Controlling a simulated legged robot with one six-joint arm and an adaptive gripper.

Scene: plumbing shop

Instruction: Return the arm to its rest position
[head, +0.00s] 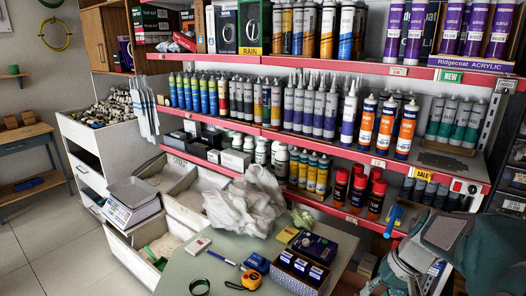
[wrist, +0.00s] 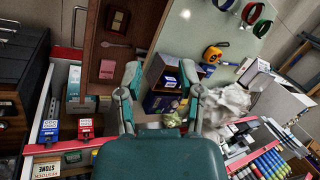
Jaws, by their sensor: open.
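My gripper (wrist: 160,76) shows in the wrist view, with its two grey fingers spread apart. It is open and nothing is held between the fingers. Beyond them I see a dark box (wrist: 163,100) and the table top (wrist: 215,25). In the head view, teal and grey parts of my arm (head: 465,248) fill the lower right corner, in front of the lower shelf. The fingertips are hard to make out there.
A pale table (head: 215,262) stands close in front, with a yellow tape measure (head: 245,279), a crumpled white bag (head: 245,200) and boxes on it. Red-edged shelves (head: 330,139) full of cartridges rise behind. The tiled floor (head: 60,255) at left is clear.

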